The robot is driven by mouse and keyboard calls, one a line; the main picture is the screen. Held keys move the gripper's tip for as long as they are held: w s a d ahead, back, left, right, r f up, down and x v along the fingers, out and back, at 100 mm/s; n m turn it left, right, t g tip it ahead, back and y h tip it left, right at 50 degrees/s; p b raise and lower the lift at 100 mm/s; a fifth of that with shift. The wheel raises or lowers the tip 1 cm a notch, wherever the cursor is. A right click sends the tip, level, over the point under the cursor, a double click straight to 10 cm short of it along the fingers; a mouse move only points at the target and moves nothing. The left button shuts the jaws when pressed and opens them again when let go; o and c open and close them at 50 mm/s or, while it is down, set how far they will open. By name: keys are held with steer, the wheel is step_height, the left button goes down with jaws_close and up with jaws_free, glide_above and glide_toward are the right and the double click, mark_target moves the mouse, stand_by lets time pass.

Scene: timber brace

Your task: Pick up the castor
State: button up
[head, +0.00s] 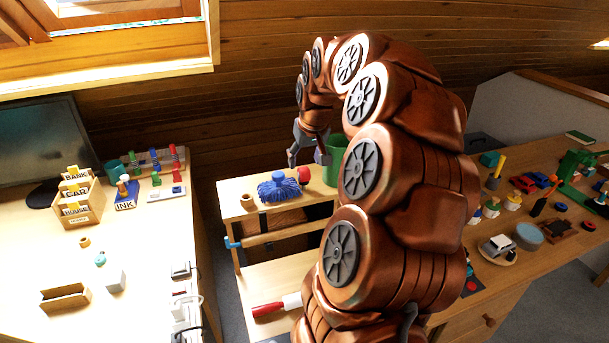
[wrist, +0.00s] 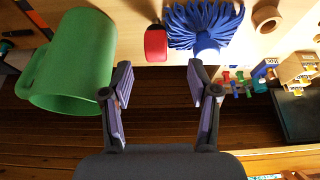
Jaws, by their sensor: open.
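My gripper (head: 307,159) is open and empty, above the right part of a small wooden stand. In the wrist view its two fingers (wrist: 160,75) are spread with nothing between them. A red rounded piece with a dark end (wrist: 155,43) lies just beyond the fingertips, in line with the gap. It also shows in the head view (head: 304,175), just below the fingers. It may be the castor, but I cannot tell for certain. A blue mop-like head (head: 279,187) lies left of it in the head view. It shows to its right in the wrist view (wrist: 205,25).
A green bin (wrist: 75,60) stands close beside one finger, partly behind my arm in the head view (head: 334,150). A wooden ring (head: 247,200) sits on the stand top's left end. Cluttered benches (head: 130,240) flank the stand (head: 235,212).

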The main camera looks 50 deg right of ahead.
mark_target(305, 170)
steer(key=shift+d+p+x, duration=0.1)
steer(key=shift+p+x, duration=0.7)
steer(key=shift+x, duration=0.95)
steer(key=shift+d+p+x, duration=0.15)
steer(key=shift+p+x, duration=0.65)
steer(key=shift+x, duration=1)
steer(key=shift+s, duration=0.15)
steer(key=shift+c, duration=0.2)
jaws_close()
